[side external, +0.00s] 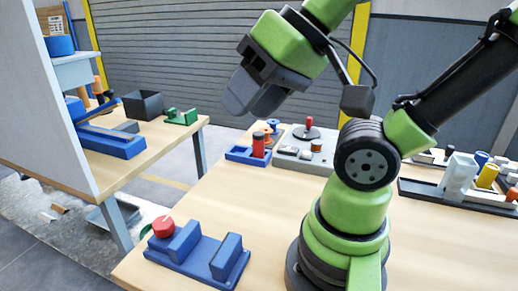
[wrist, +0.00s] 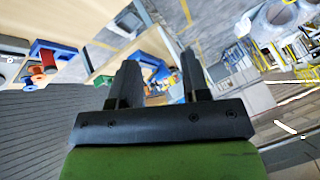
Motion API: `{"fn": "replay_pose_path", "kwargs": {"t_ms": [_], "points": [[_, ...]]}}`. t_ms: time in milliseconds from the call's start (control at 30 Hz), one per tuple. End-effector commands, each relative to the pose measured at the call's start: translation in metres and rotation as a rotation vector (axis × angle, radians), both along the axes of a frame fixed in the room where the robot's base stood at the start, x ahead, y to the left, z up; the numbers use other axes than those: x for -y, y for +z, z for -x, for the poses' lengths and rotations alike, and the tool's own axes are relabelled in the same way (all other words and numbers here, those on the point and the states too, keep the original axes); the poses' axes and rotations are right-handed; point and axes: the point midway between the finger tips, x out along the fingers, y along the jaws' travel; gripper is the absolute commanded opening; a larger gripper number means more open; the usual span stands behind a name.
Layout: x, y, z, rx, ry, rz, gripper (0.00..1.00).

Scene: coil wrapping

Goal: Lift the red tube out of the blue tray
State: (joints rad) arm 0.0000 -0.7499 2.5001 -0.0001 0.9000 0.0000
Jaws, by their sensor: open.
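The red tube (side external: 258,147) stands upright in the small blue tray (side external: 236,154) at the far edge of the wooden table. In the wrist view the red tube (wrist: 47,58) and the blue tray (wrist: 66,50) show at the upper left, outside the space between my fingers. The tube's lower end is hidden by the tray wall.
A grey fixture (side external: 300,150) with a red-knobbed lever stands right beside the tray. A blue block fixture with a red knob (side external: 163,228) sits at the table's front left. A rack with coloured cylinders (side external: 460,180) is at the right. The table's middle is mostly clear.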

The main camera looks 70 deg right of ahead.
Motion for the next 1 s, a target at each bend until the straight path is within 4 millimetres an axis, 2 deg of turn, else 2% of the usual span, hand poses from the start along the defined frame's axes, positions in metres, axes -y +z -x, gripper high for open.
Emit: {"fn": "replay_pose_path", "kwargs": {"t_ms": [33, 133, 167, 433, 567, 667, 767, 867, 1000], "points": [[0.0, 0.0, 0.0, 0.0, 0.0, 0.0, 0.43], [0.0, 0.0, 0.0, 0.0, 0.0, 0.0, 0.66], [0.0, 0.0, 0.0, 0.0, 0.0, 0.0, 0.67], [0.001, 0.0, -0.002, -0.002, -0.007, 0.002, 0.67], [0.014, 0.002, -0.018, -0.029, -0.076, 0.023, 0.67], [0.039, 0.001, -0.045, -0.071, -0.186, 0.055, 0.67], [0.075, -0.005, -0.075, -0.119, -0.319, 0.092, 0.67], [0.117, -0.019, -0.101, -0.167, -0.443, 0.125, 0.67], [0.182, -0.05, -0.125, -0.234, -0.601, 0.158, 0.67]]}}
